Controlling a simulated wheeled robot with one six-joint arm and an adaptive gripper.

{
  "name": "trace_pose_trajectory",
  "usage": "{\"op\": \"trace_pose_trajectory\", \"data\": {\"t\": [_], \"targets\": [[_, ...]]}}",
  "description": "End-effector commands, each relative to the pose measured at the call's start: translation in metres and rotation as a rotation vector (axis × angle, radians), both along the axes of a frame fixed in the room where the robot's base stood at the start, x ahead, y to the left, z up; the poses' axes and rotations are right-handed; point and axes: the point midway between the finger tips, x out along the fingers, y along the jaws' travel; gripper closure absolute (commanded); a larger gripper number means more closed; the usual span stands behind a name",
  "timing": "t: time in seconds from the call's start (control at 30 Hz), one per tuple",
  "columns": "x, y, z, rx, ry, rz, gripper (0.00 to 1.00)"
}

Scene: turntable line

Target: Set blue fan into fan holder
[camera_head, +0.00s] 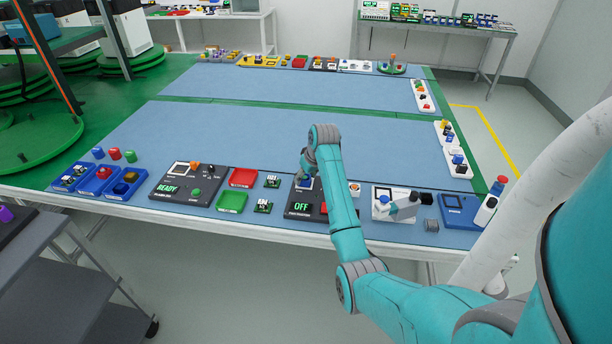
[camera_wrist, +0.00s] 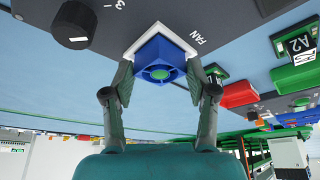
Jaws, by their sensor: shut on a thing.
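The blue fan (camera_wrist: 160,60), a square blue block with a round opening and a green centre, is between my gripper's fingers. My gripper (camera_wrist: 161,80) is shut on it in the wrist view. The fan holder (camera_wrist: 140,42), a white square frame beside the printed word FAN, lies directly against the fan in that view. I cannot tell whether the fan is fully seated in it. In the head view the dark panel (camera_head: 299,208) reading OFF carries the holder, and my arm hides most of the fan and holder.
On the same panel a large dark knob (camera_wrist: 75,22) stands close to the fan. Red and green trays (camera_head: 243,178) (camera_head: 231,202) and small boards lie to the left. A white fixture (camera_head: 383,210) stands to the right. The blue table's middle (camera_head: 240,135) is clear.

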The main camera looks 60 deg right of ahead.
Motion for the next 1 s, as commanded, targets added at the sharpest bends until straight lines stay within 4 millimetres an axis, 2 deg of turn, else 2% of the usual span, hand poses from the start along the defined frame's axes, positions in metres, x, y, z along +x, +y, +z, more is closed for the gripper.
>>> {"op": "trace_pose_trajectory", "data": {"t": [0.13, 0.17, 0.27, 0.67, 0.83, 1.0], "targets": [[0.000, 0.000, 0.000, 0.000, 0.000, 0.000, 0.79], [0.000, 0.000, 0.000, 0.000, 0.000, 0.000, 0.38], [0.000, 0.000, 0.000, 0.000, 0.000, 0.000, 0.13], [-0.001, 0.000, 0.003, 0.000, -0.001, 0.000, 0.13], [-0.008, 0.003, 0.022, -0.002, -0.001, 0.000, 0.13], [-0.020, 0.008, 0.054, -0.002, -0.003, 0.000, 0.13]]}}
